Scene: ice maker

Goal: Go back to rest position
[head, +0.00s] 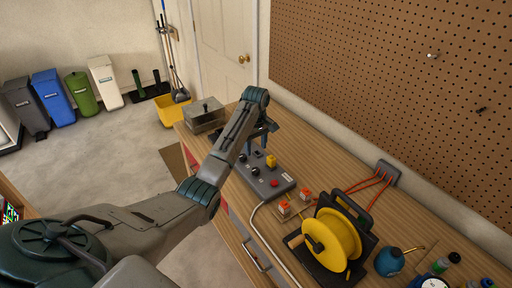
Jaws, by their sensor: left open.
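My left arm comes in from the lower left and reaches over the wooden workbench (405,222). My left gripper (257,146) is open, pointing down just above a grey control box (285,180). The box carries a red button, a yellow switch and dark knobs. The gripper appears empty, and I cannot tell whether its fingertips touch the box. My right gripper is not in view.
A yellow cable reel (331,240) on a black stand and small orange-topped blocks (284,208) sit nearer on the bench. A metal box (205,115) stands at the far end. A pegboard (400,80) backs the bench. Several bins (50,95) line the far wall.

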